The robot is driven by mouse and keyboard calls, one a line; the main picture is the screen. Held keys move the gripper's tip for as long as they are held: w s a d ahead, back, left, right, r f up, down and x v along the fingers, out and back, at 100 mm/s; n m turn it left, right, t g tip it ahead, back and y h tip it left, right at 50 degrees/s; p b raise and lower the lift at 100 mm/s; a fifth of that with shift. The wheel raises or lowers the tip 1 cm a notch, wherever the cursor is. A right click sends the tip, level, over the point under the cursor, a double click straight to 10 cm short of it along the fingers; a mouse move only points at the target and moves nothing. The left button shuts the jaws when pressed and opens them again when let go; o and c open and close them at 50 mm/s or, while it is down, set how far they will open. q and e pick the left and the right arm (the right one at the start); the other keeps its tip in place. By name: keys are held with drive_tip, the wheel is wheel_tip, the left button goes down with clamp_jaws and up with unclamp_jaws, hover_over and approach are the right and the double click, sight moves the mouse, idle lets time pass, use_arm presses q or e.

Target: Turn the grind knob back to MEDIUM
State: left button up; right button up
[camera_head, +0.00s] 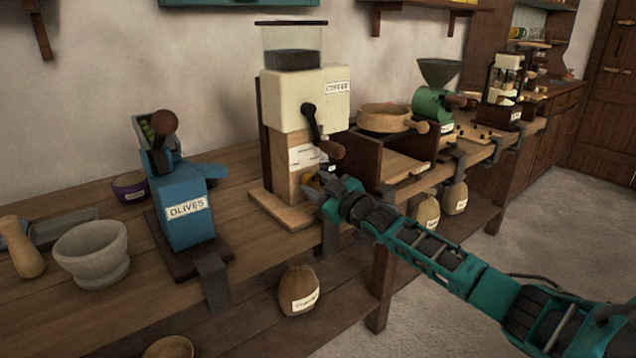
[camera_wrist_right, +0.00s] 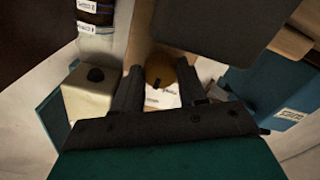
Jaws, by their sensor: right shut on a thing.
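The coffee grinder (camera_head: 300,98) is cream and wooden, with a COFFEE label and a clear hopper. Its grind knob (camera_head: 311,180) is a small orange-brown disc low on the front, partly hidden by my right gripper (camera_head: 318,188). In the right wrist view, the round knob (camera_wrist_right: 159,68) lies between the two dark fingers of my right gripper (camera_wrist_right: 159,80), which is shut on it. A dark pointer mark and a white label plate (camera_wrist_right: 160,98) show below the knob; the lettering is too small to read. My left gripper is not in view.
A crank (camera_head: 311,125) with a wooden handle hangs just above my right gripper. The blue OLIVES mill (camera_head: 185,210) and a stone mortar (camera_head: 92,255) stand to the left. A sieve (camera_head: 383,118) and a green mill (camera_head: 432,104) stand to the right.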

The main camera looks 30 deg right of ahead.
idle(0.4)
drive_tip(key=o, duration=1.1)
drive_tip(key=shift+c, duration=0.2)
drive_tip(key=shift+s, duration=0.1)
drive_tip(key=s+d+p, duration=0.1)
drive_tip(key=s+p, duration=0.1)
drive_tip(key=s, duration=1)
drive_tip(key=shift+s+p, duration=0.35)
drive_tip(key=shift+s, duration=0.05)
